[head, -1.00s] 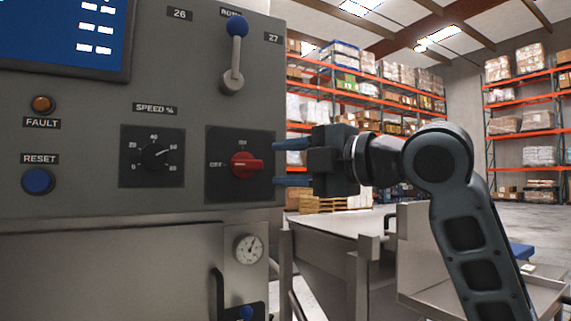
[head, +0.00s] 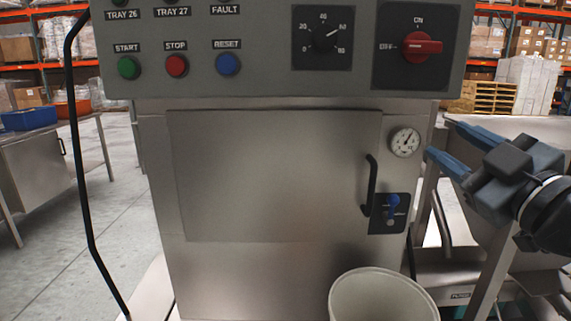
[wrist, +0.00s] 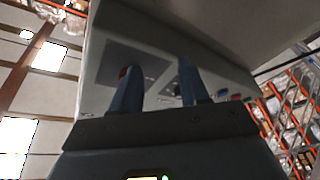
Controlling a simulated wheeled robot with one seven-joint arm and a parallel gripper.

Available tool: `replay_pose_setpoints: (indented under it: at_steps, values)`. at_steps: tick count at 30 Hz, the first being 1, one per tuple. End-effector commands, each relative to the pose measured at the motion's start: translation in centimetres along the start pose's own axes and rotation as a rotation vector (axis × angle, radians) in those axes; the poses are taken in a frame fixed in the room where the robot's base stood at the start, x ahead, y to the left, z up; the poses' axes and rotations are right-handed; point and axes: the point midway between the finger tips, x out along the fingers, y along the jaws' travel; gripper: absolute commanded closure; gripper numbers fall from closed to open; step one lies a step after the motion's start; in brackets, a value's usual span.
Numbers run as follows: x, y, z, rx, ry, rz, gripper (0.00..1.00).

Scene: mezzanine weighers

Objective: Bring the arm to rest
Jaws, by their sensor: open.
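My gripper (head: 441,140) is open and empty at the right in the head view, its two blue fingers pointing left toward the machine. It is below and right of the red rotary switch (head: 420,46), apart from it. The switch's handle lies level, toward the OFF mark. In the wrist view my gripper (wrist: 157,68) has a clear gap between its fingers, with the grey panel beyond. A bit of the red switch (wrist: 123,72) shows beside the left finger.
The machine's control panel (head: 270,82) carries a speed dial (head: 324,38) and coloured buttons. A pale bin (head: 382,298) stands in front. A table with a blue crate (head: 28,118) is at left.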

Motion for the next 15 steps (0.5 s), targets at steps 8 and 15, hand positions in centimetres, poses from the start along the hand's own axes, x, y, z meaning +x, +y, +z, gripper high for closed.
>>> replay_pose_setpoints:
  at_steps: [8,15]
  values:
    - [-5.0,-6.5,4.1,0.3,-0.102,0.078,0.55]
    - [-11.2,-12.0,6.6,0.489,-0.207,0.136,0.55]
